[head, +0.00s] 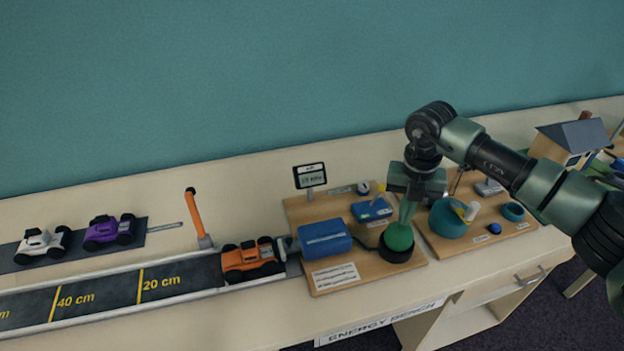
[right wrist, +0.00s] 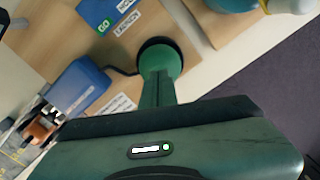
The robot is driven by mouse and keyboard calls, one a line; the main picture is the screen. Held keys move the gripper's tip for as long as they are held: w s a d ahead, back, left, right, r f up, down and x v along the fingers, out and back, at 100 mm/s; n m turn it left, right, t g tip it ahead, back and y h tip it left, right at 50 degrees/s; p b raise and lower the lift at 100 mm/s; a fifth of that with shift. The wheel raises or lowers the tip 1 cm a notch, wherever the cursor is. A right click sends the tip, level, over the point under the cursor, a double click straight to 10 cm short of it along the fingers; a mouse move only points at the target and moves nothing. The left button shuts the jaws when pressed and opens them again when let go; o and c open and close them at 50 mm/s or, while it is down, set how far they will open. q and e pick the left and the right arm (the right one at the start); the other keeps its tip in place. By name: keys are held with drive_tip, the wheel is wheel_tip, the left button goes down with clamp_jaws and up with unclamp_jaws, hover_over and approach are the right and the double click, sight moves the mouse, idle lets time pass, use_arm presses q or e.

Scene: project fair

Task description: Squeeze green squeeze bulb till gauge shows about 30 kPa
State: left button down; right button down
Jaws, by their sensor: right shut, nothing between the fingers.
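The green squeeze bulb (head: 399,238) sits in a black round base on a wooden board at the right of the track. It also shows in the right wrist view (right wrist: 161,56), partly hidden behind my fingers. My right gripper (head: 405,219) is shut, pointing down, with its fingertips at the top of the bulb. They look in contact, but I cannot tell how far the bulb is pressed. The gauge (head: 310,176) is a small display standing at the back of the board. It shows a number with kPa, too small to read surely. My left gripper is not in view.
A blue box (head: 325,238) stands left of the bulb, behind an orange car (head: 252,260) on the marked track. An orange lever (head: 195,216) stands behind the track. A second board to the right holds a teal bowl (head: 447,218).

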sight(401, 228)
drive_tip(key=shift+f, duration=0.1)
drive_tip(key=shift+f+b, duration=1.3)
drive_tip(key=shift+f, duration=0.4)
drive_tip(key=shift+s+r, duration=0.1)
drive_tip(key=shift+r, duration=0.1)
drive_tip(key=shift+r+p, duration=0.95)
drive_tip(key=shift+r, duration=0.6)
drive_tip(key=shift+f, duration=0.1)
